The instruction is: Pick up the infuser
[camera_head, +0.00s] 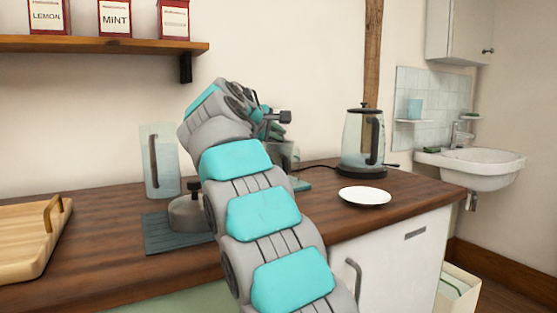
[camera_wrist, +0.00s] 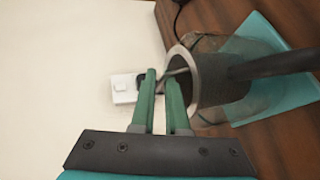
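A dark cylinder with a pale grey rim (camera_wrist: 184,66), which looks like the infuser, sits in or against a see-through vessel (camera_wrist: 208,43) in the wrist view. A thin grey piece crosses its mouth near my fingertips. My gripper (camera_wrist: 161,76) has two green fingers with a narrow gap between them. The right finger overlaps the cylinder's mouth and the left one lies outside the rim; I cannot tell whether either touches. Nothing is clearly held. In the head view my wrist and gripper (camera_head: 278,130) hide most of the vessel (camera_head: 289,155).
A teal mat (camera_wrist: 265,35) lies under the vessel. A dark handle (camera_wrist: 275,65) sticks out right. On the counter (camera_head: 110,232) stand a glass pitcher (camera_head: 160,165), lidded grey pot (camera_head: 188,213), wooden tray (camera_head: 25,235), white plate (camera_head: 365,196) and kettle (camera_head: 360,145). A shelf (camera_head: 95,44) hangs above.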

